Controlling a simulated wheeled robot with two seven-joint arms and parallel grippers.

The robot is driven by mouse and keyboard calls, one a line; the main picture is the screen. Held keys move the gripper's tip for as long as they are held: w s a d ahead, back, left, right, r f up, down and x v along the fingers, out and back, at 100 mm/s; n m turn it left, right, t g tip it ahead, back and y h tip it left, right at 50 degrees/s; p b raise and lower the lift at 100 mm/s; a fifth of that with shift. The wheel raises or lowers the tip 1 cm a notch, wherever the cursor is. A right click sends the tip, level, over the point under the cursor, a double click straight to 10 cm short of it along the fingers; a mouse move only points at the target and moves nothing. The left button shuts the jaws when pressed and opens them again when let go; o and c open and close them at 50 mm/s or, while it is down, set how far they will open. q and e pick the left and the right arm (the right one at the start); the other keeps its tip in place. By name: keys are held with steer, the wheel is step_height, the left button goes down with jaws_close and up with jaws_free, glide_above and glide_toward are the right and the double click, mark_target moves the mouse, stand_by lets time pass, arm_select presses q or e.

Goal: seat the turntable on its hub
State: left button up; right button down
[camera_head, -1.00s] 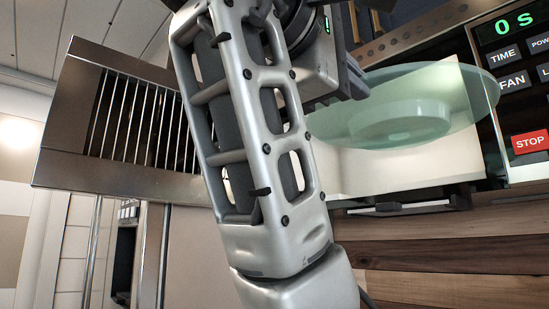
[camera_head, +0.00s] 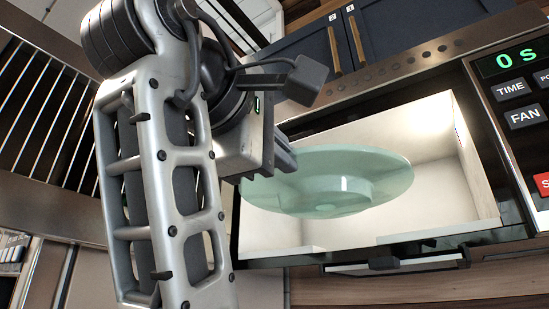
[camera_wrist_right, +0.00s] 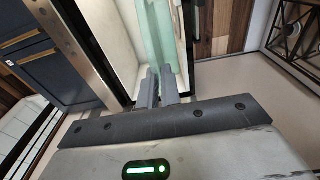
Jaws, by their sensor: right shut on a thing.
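The turntable (camera_head: 385,175) is a pale green glass disc with a raised ring under its middle. It is in front of or partly inside the lit, cream-walled microwave cavity (camera_head: 440,150); I cannot tell how deep. My right gripper (camera_head: 284,158) is shut on the disc's left edge in the head view. In the right wrist view, the green glass (camera_wrist_right: 158,40) stands between the two grey fingers of the right gripper (camera_wrist_right: 160,84). A small pale round shape shows through the glass; I cannot tell if it is the hub. My left gripper is not in view.
The control panel (camera_head: 515,90) borders the cavity on the right. A dark latch or handle (camera_head: 390,263) lies below the opening. Dark blue cupboards (camera_head: 400,35) are above. A slatted metal unit (camera_head: 45,100) stands at the left. Free cavity room shows right of the disc.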

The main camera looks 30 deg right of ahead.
mark_target(311, 181)
steer(key=shift+x, duration=1.45)
steer(key=shift+b+x, duration=0.35)
steer(key=shift+x, duration=3.25)
steer(key=shift+p+x, duration=0.55)
steer(key=shift+x, duration=3.7)
steer(key=shift+w+p+x, duration=0.2)
steer(key=shift+p+x, duration=0.4)
steer(key=shift+x, duration=1.5)
steer(key=shift+p+x, duration=0.5)
steer(key=shift+x, duration=0.8)
steer(key=p+x, duration=0.2)
steer(key=x, duration=0.2)
steer(key=shift+w, duration=0.15)
steer(key=shift+d+f+b, duration=0.15)
steer(key=shift+f+b, duration=0.55)
steer(key=shift+f, duration=0.05)
steer(key=shift+w+f, duration=0.1)
steer(key=shift+f, duration=0.2)
steer(key=shift+f+b, duration=0.1)
steer(key=shift+b, duration=0.2)
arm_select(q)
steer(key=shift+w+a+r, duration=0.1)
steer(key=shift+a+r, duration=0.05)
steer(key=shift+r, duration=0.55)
